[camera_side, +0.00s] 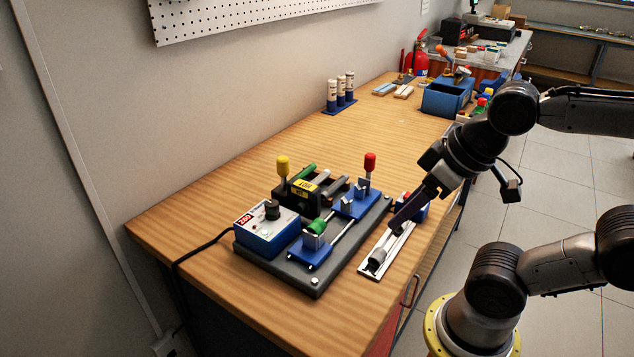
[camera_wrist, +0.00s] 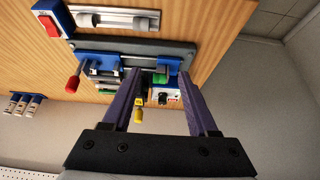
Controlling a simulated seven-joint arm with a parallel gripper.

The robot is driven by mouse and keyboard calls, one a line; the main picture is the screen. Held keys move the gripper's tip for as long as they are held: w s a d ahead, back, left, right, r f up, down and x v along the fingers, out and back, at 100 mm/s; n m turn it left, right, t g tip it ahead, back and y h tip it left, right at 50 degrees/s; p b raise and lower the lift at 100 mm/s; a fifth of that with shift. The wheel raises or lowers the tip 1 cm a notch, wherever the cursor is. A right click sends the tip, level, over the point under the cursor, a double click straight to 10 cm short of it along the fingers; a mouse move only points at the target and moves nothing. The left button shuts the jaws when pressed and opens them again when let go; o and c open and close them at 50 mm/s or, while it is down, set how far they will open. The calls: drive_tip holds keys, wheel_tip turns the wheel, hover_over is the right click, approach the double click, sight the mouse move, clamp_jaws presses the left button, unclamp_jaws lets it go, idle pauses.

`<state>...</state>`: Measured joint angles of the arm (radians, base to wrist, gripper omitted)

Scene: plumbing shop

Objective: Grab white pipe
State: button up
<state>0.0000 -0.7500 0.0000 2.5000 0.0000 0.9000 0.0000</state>
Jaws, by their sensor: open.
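A pale tray (camera_side: 366,271) lies near the front edge of the workbench, with a whitish pipe (camera_side: 393,243) along it, partly hidden behind my gripper in the side view. The pipe (camera_wrist: 117,18) also shows at the top of the wrist view, with grey pieces near both ends. My gripper (camera_side: 396,222) points down at the tray area in the side view; its purple fingers (camera_wrist: 160,72) are open in the wrist view. Nothing is held between them. Beyond the fingertips is the clamp machine, off to one side of the pipe. The gap between fingertips and machine is unclear.
The machine's dark base (camera_side: 318,285) carries blue clamps, red and yellow-topped levers and a blue control box (camera_side: 267,235). A red switch box (camera_wrist: 50,20) is beside the tray.

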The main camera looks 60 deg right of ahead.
drive_tip(key=w+d+r+m, duration=0.4)
drive_tip(key=w+r+m, duration=0.5)
drive_tip(key=w+m, duration=0.4)
drive_tip(key=m+g, duration=0.3)
drive_tip(key=m, duration=0.2)
hover_over(321, 175)
drive_tip(key=s, duration=0.3)
drive_tip(key=s+x, duration=0.2)
drive_tip(key=x, duration=2)
drive_tip(key=shift+s+f, duration=0.2)
drive_tip(key=shift+f, duration=0.2)
clamp_jaws()
